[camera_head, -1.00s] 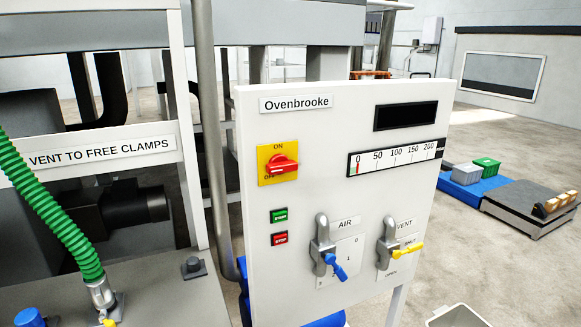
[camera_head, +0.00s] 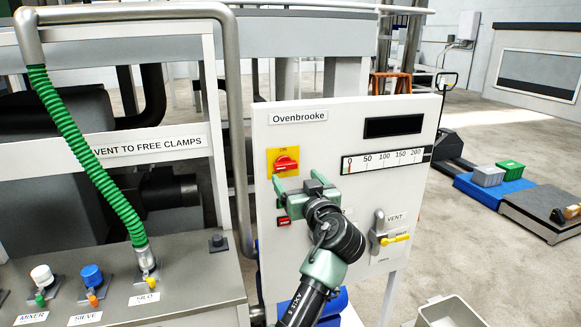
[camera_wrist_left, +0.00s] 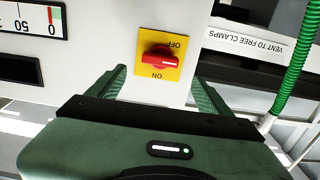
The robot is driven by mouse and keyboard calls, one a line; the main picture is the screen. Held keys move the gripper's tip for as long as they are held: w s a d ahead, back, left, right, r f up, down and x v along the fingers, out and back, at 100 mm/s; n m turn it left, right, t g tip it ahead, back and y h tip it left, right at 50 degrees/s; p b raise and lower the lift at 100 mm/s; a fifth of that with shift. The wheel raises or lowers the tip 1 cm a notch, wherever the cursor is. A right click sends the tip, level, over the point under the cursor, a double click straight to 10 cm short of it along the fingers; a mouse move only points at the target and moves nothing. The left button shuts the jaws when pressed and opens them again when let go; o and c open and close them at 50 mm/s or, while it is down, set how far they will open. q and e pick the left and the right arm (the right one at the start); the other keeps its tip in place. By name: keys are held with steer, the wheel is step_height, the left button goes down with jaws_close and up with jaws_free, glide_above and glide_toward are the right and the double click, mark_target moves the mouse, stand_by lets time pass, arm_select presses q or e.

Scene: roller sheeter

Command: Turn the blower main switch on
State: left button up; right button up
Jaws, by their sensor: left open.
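The main switch, a red rotary handle (camera_head: 286,163) on a yellow plate (camera_head: 276,153), is at the upper left of the white Ovenbrooke panel (camera_head: 345,110). Its handle lies roughly sideways, with ON printed above it. My left gripper (camera_head: 298,186) is open just below and in front of the switch, and its arm rises from the bottom. In the left wrist view, which is upside down, the red handle (camera_wrist_left: 158,60) shows just beyond the open fingers (camera_wrist_left: 156,85), in the space between them. I see no contact. My right gripper is not in view.
My arm hides the AIR valve and most of the green start button. A green hose (camera_head: 95,160) hangs at left. A grey bin (camera_head: 452,312) stands at bottom right.

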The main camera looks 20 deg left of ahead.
mark_target(287, 167)
arm_select(q)
steer(key=p+x, duration=0.3)
steer(key=x, duration=0.3)
steer(key=shift+w+a, duration=0.25)
steer(key=shift+w, duration=0.05)
steer(key=shift+w+a, duration=0.3)
steer(key=shift+w, duration=0.2)
steer(key=shift+w+a+f, duration=0.1)
steer(key=shift+w+f, duration=0.05)
steer(key=shift+f, duration=0.05)
steer(key=c, duration=1.4)
steer(key=shift+o, duration=0.2)
